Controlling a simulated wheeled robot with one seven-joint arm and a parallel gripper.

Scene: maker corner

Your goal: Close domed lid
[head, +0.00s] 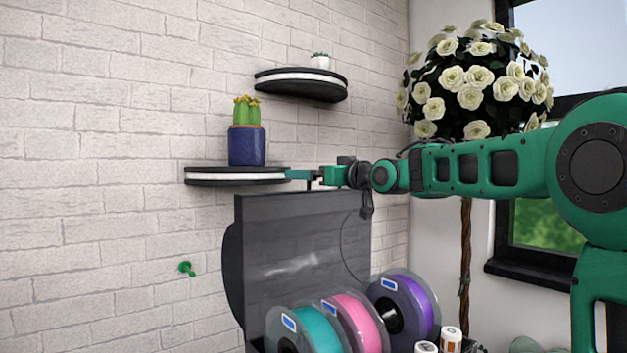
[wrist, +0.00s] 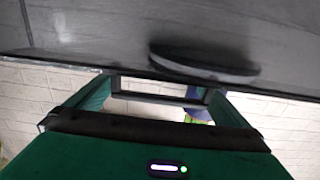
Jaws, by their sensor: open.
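The domed lid (head: 300,240) is a dark, see-through panel standing open and upright behind the filament spools in the head view. In the wrist view the lid (wrist: 90,25) spans the top as a smoky grey surface. My gripper (head: 312,176) is just above the lid's top edge in the head view. In the wrist view its two green fingers (wrist: 160,88) are spread, with a dark bar across the space between them. I cannot tell whether the fingers touch the lid. No object appears gripped.
Teal (head: 318,330), pink (head: 357,322) and purple (head: 410,302) spools stand in front of the lid. A wall shelf (head: 230,176) with a potted cactus (head: 246,145) is close behind my gripper. A higher shelf (head: 300,85) and a white-flowered tree (head: 475,85) are nearby.

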